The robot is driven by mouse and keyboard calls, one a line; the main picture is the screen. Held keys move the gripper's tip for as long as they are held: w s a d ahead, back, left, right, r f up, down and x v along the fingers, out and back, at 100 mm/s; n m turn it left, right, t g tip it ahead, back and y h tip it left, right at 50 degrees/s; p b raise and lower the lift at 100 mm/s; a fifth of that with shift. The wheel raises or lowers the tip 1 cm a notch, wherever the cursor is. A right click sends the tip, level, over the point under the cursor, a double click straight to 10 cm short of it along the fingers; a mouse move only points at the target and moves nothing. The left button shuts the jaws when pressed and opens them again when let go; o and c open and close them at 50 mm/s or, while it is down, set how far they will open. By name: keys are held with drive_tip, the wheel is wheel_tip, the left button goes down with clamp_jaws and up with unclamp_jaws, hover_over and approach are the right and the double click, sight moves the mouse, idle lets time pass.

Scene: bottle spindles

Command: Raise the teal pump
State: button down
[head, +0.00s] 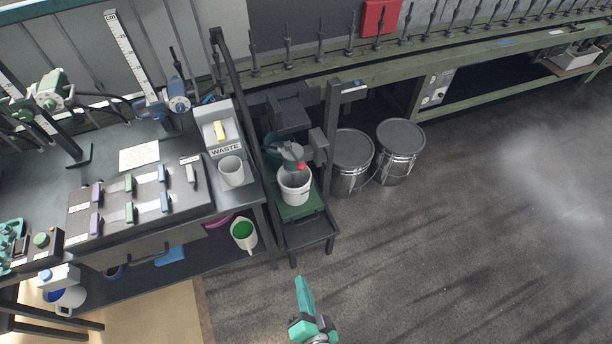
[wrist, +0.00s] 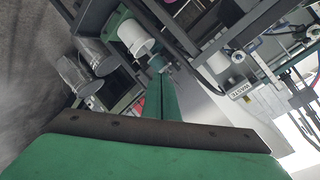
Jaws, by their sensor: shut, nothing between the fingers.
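A teal and grey unit with a red tip, which looks like the teal pump (head: 275,148), sits between the dark posts of a stand, low over a white bucket (head: 294,186). Part of it is hidden by the stand's dark parts. My gripper (head: 299,281) has teal fingers, shut and empty, in front of the stand and apart from it. In the wrist view my shut gripper (wrist: 160,78) points toward the same bucket (wrist: 136,38). The pump is hard to make out there.
Two dark lidded drums (head: 400,150) stand right of the stand. A bench with a switch panel (head: 140,203), white mug (head: 231,171) and waste box (head: 215,125) is on the left. Another teal device (head: 10,243) sits at the far left. The floor at right is clear.

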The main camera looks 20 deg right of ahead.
drive_tip(key=w+d+m, duration=0.7)
drive_tip(key=w+m, duration=0.4)
drive_tip(key=w, duration=0.1)
drive_tip(key=w+d+m, duration=0.7)
drive_tip(key=w+m, duration=0.4)
drive_tip(key=w, duration=0.1)
drive_tip(key=shift+w+f+m+g+y, duration=0.3)
drive_tip(key=shift+w+m+g, duration=0.1)
drive_tip(key=shift+d, duration=0.1)
drive_tip(key=w, duration=0.9)
drive_tip(key=shift+w+f, duration=0.15)
drive_tip(key=shift+w, duration=0.05)
drive_tip(key=shift+d, duration=0.1)
